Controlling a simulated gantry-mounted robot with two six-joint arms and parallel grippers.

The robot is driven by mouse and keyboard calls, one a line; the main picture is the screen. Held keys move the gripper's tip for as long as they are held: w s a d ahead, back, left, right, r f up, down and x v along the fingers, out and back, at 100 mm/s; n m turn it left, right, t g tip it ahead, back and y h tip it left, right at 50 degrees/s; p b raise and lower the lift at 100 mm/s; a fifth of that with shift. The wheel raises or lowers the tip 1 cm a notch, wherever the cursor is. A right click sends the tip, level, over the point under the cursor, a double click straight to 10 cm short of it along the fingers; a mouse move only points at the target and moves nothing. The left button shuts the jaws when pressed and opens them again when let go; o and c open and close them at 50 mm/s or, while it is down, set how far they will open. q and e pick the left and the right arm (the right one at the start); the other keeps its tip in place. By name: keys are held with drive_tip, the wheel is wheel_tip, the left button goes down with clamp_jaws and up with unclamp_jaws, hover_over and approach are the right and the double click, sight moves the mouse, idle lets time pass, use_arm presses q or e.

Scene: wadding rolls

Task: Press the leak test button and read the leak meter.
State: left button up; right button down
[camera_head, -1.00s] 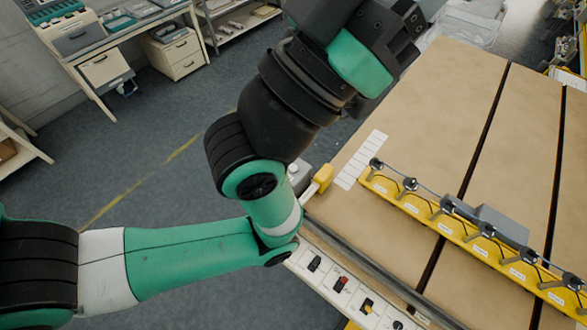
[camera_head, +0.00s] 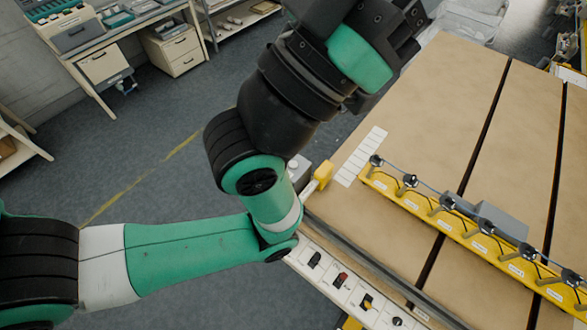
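A white control strip (camera_head: 329,276) runs along the near left edge of the table. It carries a black switch (camera_head: 314,260), a red and black control (camera_head: 341,280), a yellow and black control (camera_head: 366,302) and a black knob (camera_head: 398,321). Their labels are too small to read, so I cannot tell which is the leak test button. No leak meter can be made out. My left gripper (camera_head: 402,28) is at the top, beyond the wrist and well away from the strip. Its fingertips cannot be made out. My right gripper is out of view.
The brown-topped table (camera_head: 445,110) fills the right side, with dark slots across it. A yellow rail (camera_head: 465,233) with several black clamps and a grey box (camera_head: 500,222) lie on it. A yellow piece (camera_head: 322,174) stands at its left corner. A drawer cabinet (camera_head: 172,50) stands far back.

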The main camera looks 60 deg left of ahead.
use_arm(q)
drive_tip(key=shift+c, duration=0.3)
clamp_jaws()
idle(1.7)
